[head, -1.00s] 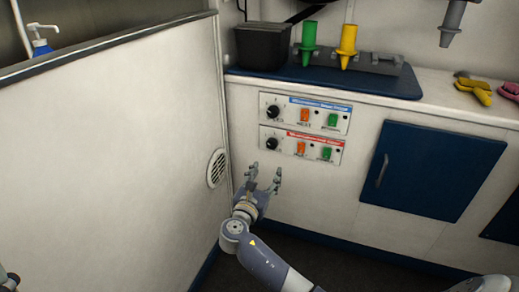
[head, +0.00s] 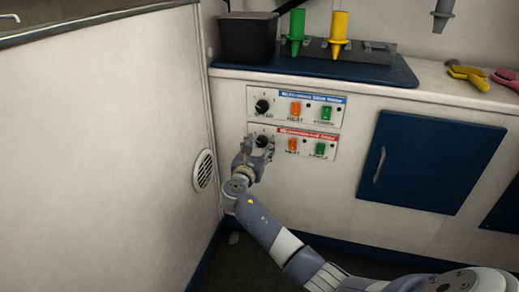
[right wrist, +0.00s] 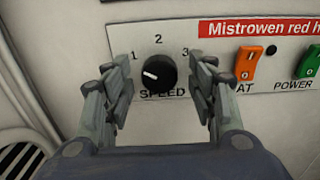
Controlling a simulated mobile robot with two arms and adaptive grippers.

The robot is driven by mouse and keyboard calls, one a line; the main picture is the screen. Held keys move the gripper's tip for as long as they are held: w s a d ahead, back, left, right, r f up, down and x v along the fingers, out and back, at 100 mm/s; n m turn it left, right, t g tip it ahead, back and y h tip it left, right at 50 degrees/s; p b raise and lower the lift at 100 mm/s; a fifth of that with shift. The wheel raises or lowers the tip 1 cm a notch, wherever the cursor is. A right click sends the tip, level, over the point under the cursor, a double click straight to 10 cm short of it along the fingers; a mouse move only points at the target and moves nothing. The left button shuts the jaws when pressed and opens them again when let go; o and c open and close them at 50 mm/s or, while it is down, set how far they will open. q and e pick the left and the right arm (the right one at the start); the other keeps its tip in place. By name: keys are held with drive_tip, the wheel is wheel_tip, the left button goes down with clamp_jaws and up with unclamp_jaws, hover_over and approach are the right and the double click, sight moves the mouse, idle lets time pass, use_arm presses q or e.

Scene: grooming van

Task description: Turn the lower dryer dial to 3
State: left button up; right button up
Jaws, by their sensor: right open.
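The lower dryer dial (head: 261,141) is a black knob on the lower panel (head: 323,157) with the red label. In the right wrist view the dial (right wrist: 158,73) sits above the word SPEED, with 1, 2 and 3 around it. Its white mark points left and slightly up, roughly toward 1. My right gripper (head: 258,148) is open in front of the panel, and its fingers (right wrist: 161,80) stand on the left and right sides of the dial with gaps visible. Whether the fingertips reach the panel cannot be told. My left gripper is not in view.
The upper panel (head: 295,105) with a blue label and its own dial (head: 262,106) is just above. Orange and green switches (right wrist: 247,64) lie right of the lower dial. A white side wall (head: 100,140) with a round vent (head: 203,170) is close on the left.

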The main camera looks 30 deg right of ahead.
drive_tip(key=shift+d, duration=0.1)
drive_tip(key=c, duration=1)
